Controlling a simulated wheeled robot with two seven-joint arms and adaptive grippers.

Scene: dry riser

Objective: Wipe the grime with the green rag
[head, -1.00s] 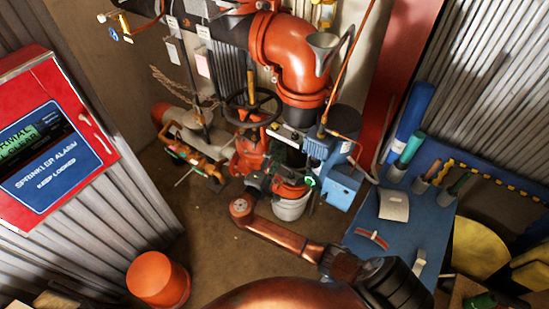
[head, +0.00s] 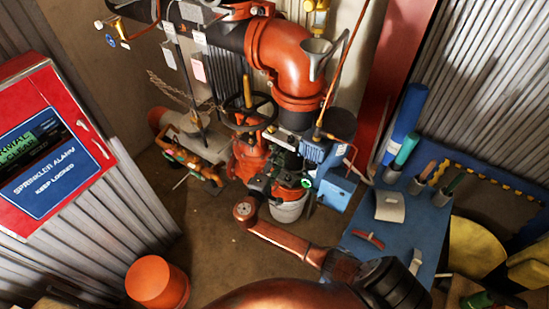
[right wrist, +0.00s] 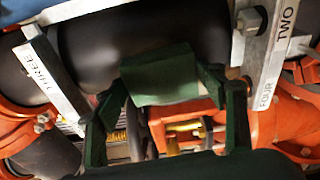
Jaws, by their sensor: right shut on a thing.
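My right gripper (head: 276,184) is among the valves and pipes at the middle of the head view. In the right wrist view my right gripper (right wrist: 167,85) is shut on the green rag (right wrist: 160,76), a folded dark green pad between its fingers. The rag is in front of a dark pipe (right wrist: 90,52); I cannot tell whether they touch. No patch of grime can be made out clearly. My left gripper is not in view.
White tags marked THREE (right wrist: 48,80) and FOUR (right wrist: 268,88) flank the rag. A blue bench (head: 372,222) with a red-handled tool (head: 368,241) stands right. An orange bucket (head: 157,283) and open floor lie left.

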